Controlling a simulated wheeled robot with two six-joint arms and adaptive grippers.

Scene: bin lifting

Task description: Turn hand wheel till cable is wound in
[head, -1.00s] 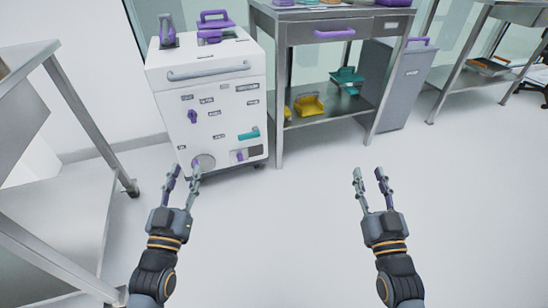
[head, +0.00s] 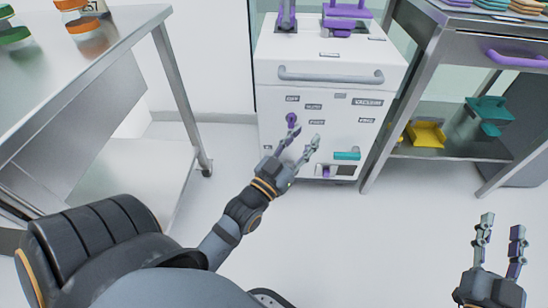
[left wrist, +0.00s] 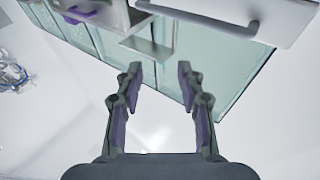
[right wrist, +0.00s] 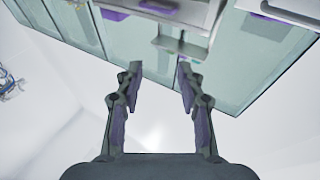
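The white machine cabinet (head: 330,100) stands ahead of me at the centre of the head view, with a grey bar handle, small labels, a purple knob (head: 291,119) and a teal lever (head: 347,156) on its front. My left gripper (head: 301,140) is open and empty in front of the cabinet's lower left; it also shows open in the left wrist view (left wrist: 159,72). The low part of the front behind this gripper is covered, and I cannot make out the hand wheel there. No cable is clearly visible. My right gripper (head: 502,224) is open and empty over the floor at the right.
A steel table (head: 75,75) with green and orange items stands at the left. A steel bench (head: 450,60) stands right of the cabinet, with a yellow bin (head: 425,134) and teal bin (head: 488,112) on its lower shelf. The floor (head: 390,230) in front is clear.

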